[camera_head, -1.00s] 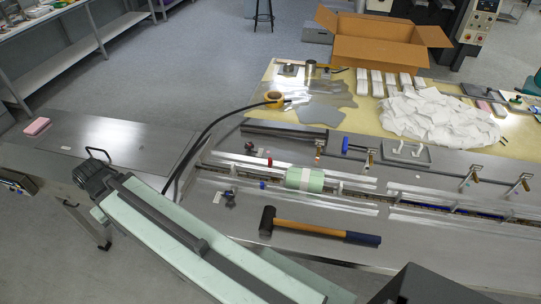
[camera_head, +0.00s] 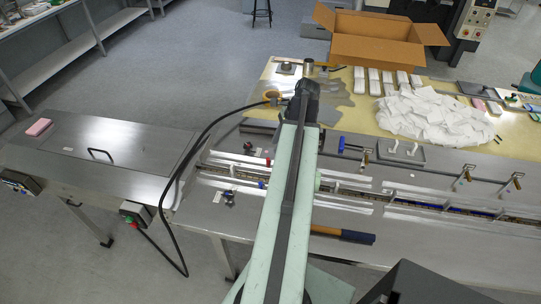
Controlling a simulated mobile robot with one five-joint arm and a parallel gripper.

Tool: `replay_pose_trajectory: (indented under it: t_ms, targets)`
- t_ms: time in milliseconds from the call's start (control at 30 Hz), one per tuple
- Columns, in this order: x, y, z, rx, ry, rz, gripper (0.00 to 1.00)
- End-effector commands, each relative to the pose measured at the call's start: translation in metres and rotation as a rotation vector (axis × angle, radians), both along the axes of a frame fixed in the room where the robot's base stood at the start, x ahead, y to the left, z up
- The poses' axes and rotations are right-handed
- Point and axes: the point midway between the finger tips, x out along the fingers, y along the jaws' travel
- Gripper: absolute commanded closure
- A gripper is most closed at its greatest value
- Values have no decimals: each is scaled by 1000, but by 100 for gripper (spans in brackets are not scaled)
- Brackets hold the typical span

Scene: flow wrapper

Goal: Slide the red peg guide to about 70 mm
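A small red peg (camera_head: 268,162), which looks like the red peg guide, stands at the back edge of the long machine channel, just left of my arm.
A black cable (camera_head: 203,139) arches left of the arm. Blue (camera_head: 262,184) and dark (camera_head: 229,198) fittings sit near the channel. A cardboard box (camera_head: 372,53) and a white packet pile (camera_head: 428,117) stand behind.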

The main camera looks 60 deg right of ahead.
Motion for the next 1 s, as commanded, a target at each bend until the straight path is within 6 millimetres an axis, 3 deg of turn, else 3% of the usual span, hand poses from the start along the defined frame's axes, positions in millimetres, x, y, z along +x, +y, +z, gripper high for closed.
replay_pose_trajectory:
  t_ms: [267, 633, 933, 967, 1000]
  targets:
    - [3, 3, -15, 0, 0, 0, 65]
    - [20, 17, -72, -2, 0, 1, 65]
    - [23, 19, -72, -1, 0, 0, 65]
    - [22, 19, -72, -1, 0, 0, 68]
    - [22, 19, -72, -1, 0, 0, 79]
